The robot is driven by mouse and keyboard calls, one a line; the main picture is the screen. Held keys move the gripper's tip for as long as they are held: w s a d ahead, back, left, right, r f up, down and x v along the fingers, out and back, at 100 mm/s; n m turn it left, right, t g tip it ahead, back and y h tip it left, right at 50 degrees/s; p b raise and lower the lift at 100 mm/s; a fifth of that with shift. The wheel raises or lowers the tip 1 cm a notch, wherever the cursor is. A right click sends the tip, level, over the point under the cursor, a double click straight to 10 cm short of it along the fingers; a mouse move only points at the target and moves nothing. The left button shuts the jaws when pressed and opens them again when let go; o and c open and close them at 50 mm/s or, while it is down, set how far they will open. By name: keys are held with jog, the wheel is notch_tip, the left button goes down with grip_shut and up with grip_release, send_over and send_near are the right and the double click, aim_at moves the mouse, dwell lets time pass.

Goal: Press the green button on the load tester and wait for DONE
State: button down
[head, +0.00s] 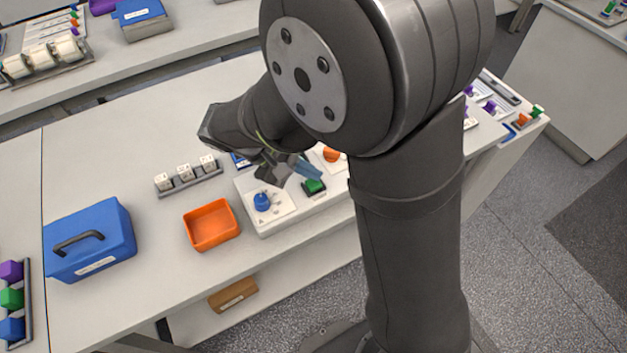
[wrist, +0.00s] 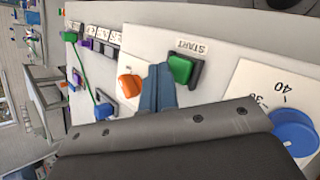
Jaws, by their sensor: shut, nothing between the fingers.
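The load tester (head: 250,222) is a white panel on the bench, partly hidden behind my arm. Its green button (head: 314,186) sits in a dark housing, and in the wrist view the green button (wrist: 180,69) lies beside a START label. My gripper (head: 318,175) is shut and empty, its blue-grey fingertips just above the button. In the wrist view the fingertips of my gripper (wrist: 159,68) appear right beside the button's left edge. I cannot tell whether they touch it. No display or DONE text can be read.
A blue knob (head: 262,201) and an orange knob (head: 331,154) flank the button on the panel. An orange tray (head: 211,224), a rack of white cells (head: 187,175) and a blue case (head: 90,240) stand to the left. Bare bench lies between them.

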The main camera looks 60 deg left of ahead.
jog(key=shift+r, duration=0.85)
jog(key=shift+r, duration=0.1)
jog(key=shift+r, duration=2.4)
jog(key=shift+f, duration=0.1)
notch_tip(320, 180, up, 4)
jog(key=shift+f, duration=0.1)
